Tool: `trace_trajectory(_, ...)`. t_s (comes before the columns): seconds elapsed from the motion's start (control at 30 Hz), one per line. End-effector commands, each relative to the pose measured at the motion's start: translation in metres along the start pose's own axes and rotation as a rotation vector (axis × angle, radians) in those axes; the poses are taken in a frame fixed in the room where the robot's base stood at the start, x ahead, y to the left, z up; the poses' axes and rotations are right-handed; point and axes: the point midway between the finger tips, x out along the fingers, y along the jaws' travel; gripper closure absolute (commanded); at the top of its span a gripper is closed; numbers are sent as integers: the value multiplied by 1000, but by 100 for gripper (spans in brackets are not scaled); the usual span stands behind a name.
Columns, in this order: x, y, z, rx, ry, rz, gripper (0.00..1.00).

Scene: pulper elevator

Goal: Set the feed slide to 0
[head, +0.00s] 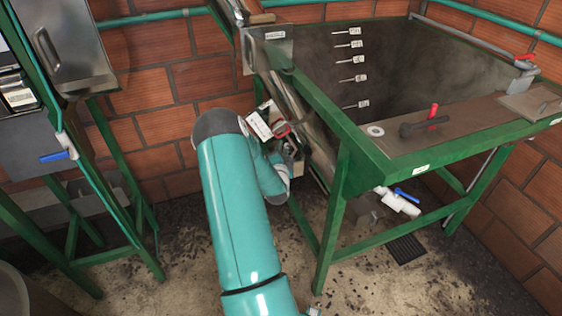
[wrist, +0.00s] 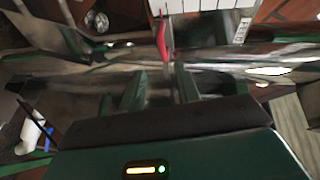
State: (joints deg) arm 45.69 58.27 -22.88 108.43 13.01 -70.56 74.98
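A white plate with dark division lines (wrist: 205,6) is at the top of the wrist view, partly cut off by the frame edge. A red piece (wrist: 163,38), which looks like the slide's handle or pointer, stands at its lower left. In the head view a white plate (head: 258,124) and a red piece (head: 282,130) show beside the sloping chute. My gripper (wrist: 162,88) has its two green fingers apart, with the red piece beyond the gap, roughly in line with it. I see no grip on it; contact cannot be told. In the head view my arm mostly hides the gripper.
A green-framed tank (head: 345,130) with a level scale stands at the right, with a red-handled valve (head: 433,112) on top and a blue-handled valve (head: 405,194) below. Another green frame (head: 120,170) with a blue lever (head: 54,157) stands left. The sloping chute (head: 300,115) is close to my gripper.

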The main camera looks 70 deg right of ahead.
Motion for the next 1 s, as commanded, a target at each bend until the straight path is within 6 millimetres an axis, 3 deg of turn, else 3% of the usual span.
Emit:
trace_trajectory(0.1,-27,0,0,1,-1,3,67)
trace_trajectory(0.33,-59,0,0,1,0,1,67)
trace_trajectory(1.0,-63,0,0,1,0,0,67)
